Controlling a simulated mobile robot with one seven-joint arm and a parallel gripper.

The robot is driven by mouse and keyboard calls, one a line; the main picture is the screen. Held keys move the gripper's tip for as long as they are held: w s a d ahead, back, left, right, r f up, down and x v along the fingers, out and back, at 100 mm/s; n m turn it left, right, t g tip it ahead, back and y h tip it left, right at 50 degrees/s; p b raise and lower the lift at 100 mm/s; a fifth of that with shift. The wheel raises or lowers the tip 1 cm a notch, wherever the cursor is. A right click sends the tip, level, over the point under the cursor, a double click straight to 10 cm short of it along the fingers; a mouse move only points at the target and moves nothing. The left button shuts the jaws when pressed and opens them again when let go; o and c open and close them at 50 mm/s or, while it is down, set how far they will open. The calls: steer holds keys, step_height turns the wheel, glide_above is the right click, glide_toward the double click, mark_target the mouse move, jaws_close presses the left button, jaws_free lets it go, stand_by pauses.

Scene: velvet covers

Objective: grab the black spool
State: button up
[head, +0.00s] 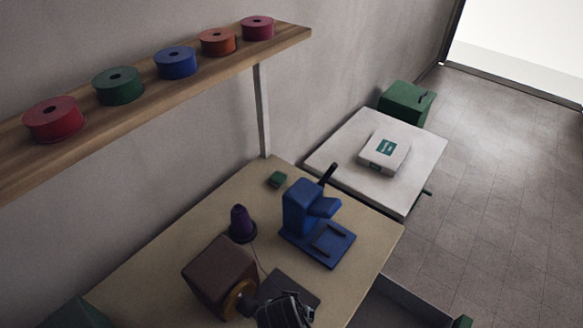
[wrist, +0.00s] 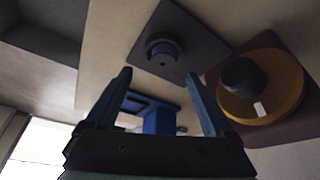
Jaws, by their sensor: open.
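A small dark round spool (wrist: 163,50) with a purple band stands on a dark grey square plate (wrist: 190,28) in the wrist view. It lies beyond my fingertips, and nothing touches it. In the head view the plate (head: 282,283) shows at the table's near side, but I cannot make out the spool there; my gripper (head: 286,312) covers that area. My gripper is open and empty in the wrist view (wrist: 162,85), its fingers apart below the spool in the picture.
A brown box (head: 218,272) with a yellow disc (wrist: 268,88) and dark knob stands close beside the plate. A blue press (head: 312,222) and a purple cone (head: 240,222) stand behind on the table (head: 150,270). A wall shelf (head: 140,105) holds several coloured spools.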

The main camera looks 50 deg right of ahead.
steer(key=shift+p+x, duration=0.3)
steer(key=shift+x, duration=2.5)
steer(key=shift+w+a, duration=0.15)
steer(key=shift+w, duration=0.05)
jaws_close()
steer(key=shift+r, duration=0.1)
